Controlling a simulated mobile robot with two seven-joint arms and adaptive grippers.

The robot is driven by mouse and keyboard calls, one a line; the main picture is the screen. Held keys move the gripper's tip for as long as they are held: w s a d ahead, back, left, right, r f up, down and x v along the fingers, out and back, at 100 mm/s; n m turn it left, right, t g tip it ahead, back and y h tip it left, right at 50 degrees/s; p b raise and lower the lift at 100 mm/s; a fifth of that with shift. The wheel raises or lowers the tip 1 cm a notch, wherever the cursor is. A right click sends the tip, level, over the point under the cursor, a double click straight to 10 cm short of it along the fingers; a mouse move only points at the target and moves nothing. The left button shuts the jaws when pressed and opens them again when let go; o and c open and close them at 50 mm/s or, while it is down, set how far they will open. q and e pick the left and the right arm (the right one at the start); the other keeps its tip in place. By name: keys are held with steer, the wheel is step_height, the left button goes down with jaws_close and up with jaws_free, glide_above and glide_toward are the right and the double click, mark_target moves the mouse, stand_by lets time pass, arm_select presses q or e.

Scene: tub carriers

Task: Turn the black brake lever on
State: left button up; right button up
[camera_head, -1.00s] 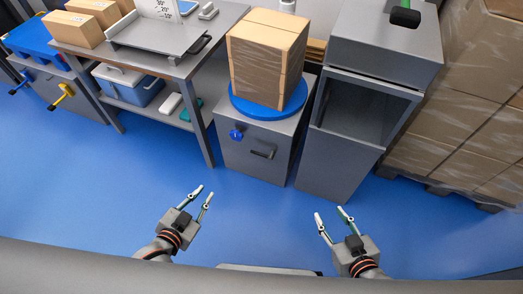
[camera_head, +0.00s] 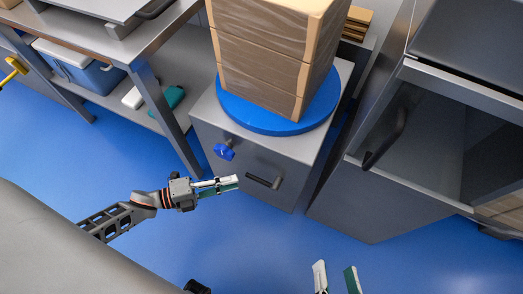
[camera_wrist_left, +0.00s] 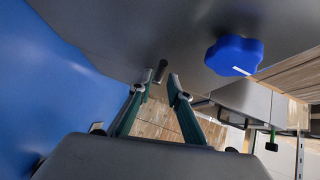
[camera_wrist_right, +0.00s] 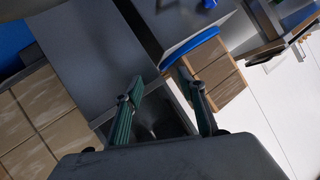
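The black brake lever (camera_head: 263,182) is on the front of the grey cabinet (camera_head: 205,115), below and right of a blue knob (camera_head: 223,151). It lies tilted slightly down to the right. My left gripper (camera_head: 237,183) is just left of the lever, pointing at it, apparently not touching. In the left wrist view the fingers (camera_wrist_left: 156,84) are apart and empty, with the lever (camera_wrist_left: 161,70) just beyond the tips. My right gripper (camera_head: 336,268) is open and empty at the bottom of the head view, away from the lever, over the floor.
A blue turntable (camera_head: 262,122) on the cabinet carries stacked boxes (camera_head: 265,70). A grey shelf unit (camera_head: 370,205) with a black handle (camera_head: 388,140) stands right. A metal table leg (camera_head: 170,120) stands left of the cabinet. The blue floor in front is clear.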

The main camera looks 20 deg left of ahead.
mark_target(252, 177)
arm_select(q)
steer(key=x, duration=0.7)
steer(key=shift+w+d+r+b, duration=0.15)
steer(key=shift+w+d+b, duration=0.1)
steer(key=shift+b, duration=0.15)
jaws_close()
